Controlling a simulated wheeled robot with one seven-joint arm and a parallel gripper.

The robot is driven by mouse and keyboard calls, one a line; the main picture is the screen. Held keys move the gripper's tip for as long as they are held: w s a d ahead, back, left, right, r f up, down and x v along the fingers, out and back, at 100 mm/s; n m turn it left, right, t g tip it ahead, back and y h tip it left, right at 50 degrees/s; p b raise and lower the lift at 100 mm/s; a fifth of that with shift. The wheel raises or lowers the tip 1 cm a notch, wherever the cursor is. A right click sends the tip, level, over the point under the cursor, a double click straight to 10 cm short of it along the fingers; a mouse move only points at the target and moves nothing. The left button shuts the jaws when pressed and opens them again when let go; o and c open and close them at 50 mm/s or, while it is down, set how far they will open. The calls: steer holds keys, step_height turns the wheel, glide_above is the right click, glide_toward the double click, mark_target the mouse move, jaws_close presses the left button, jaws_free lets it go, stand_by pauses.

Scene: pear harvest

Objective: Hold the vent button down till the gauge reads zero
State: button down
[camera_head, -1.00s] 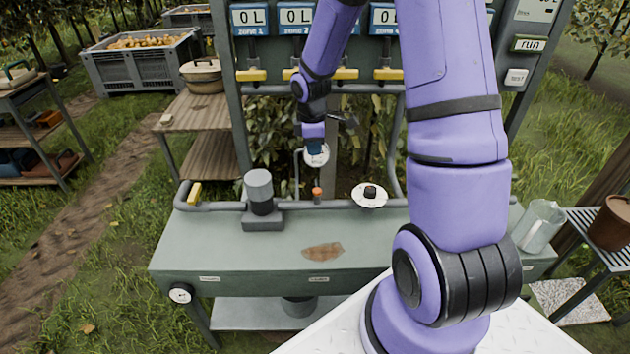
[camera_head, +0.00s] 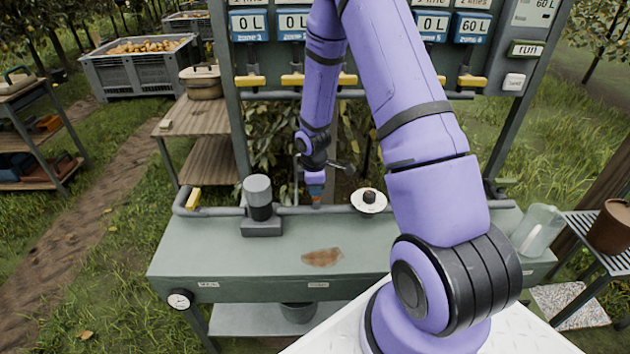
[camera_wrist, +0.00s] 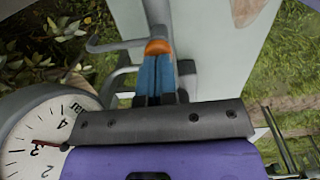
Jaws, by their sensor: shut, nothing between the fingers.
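The orange vent button (camera_head: 316,204) stands on the grey pipe behind the bench. It also shows in the wrist view (camera_wrist: 157,47), directly at the tips of my gripper's blue fingers. My gripper (camera_head: 315,192) is shut with nothing between the fingers and points down over the button. The fingertips look to be at its top; I cannot tell how far it is pressed. The pressure gauge (camera_wrist: 40,140) is partly in the wrist view, marked in bar, with its red needle near the 3.
A round white dial with a black knob (camera_head: 369,200) is close to the right of the button. A grey pump (camera_head: 261,208) stands to the left. A second small gauge (camera_head: 180,299) is on the bench front. The green bench top (camera_head: 400,240) is mostly clear.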

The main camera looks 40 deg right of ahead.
mark_target(314, 198)
steer(key=shift+f, duration=0.25)
steer(key=shift+f, duration=0.7)
steer(key=shift+s+f, duration=0.15)
steer(key=shift+f, duration=0.3)
steer(key=shift+s, duration=0.15)
stand_by(2.5)
stand_by(1.4)
step_height(314, 198, up, 14)
steer(key=shift+w+a+r, duration=0.15)
steer(key=shift+w+a, duration=0.05)
steer(key=shift+a, duration=0.2)
stand_by(0.6)
